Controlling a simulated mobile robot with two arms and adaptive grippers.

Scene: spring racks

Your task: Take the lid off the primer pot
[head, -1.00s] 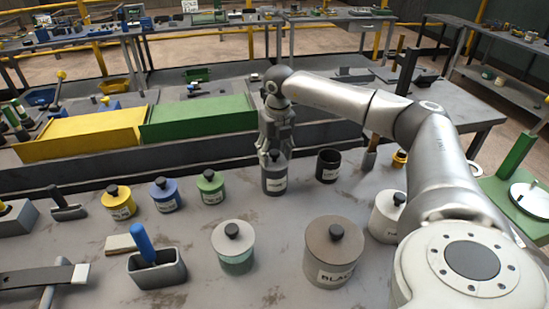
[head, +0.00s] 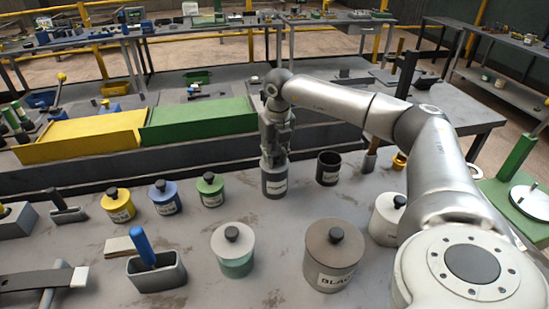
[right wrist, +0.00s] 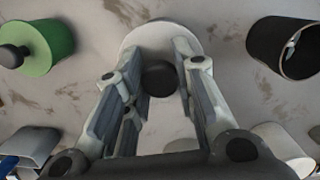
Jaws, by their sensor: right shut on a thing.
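The primer pot (head: 274,184) is a dark grey, labelled pot standing upright on the bench. My right gripper (head: 274,163) is directly above it, pointing down. In the right wrist view the pot's pale lid (right wrist: 142,38) lies under the fingers, with its dark round knob (right wrist: 160,78) between them. The gripper is shut on the lid's knob. The lid appears seated on the pot; its rim is mostly hidden by the gripper in the head view. My left gripper is not in view.
An open black pot (head: 328,168) stands just right of the primer pot. Green (head: 210,190), blue (head: 165,197) and yellow (head: 118,205) lidded pots stand left. A pale pot (head: 232,250) and a brown pot (head: 333,255) stand nearer. Bare bench lies between them.

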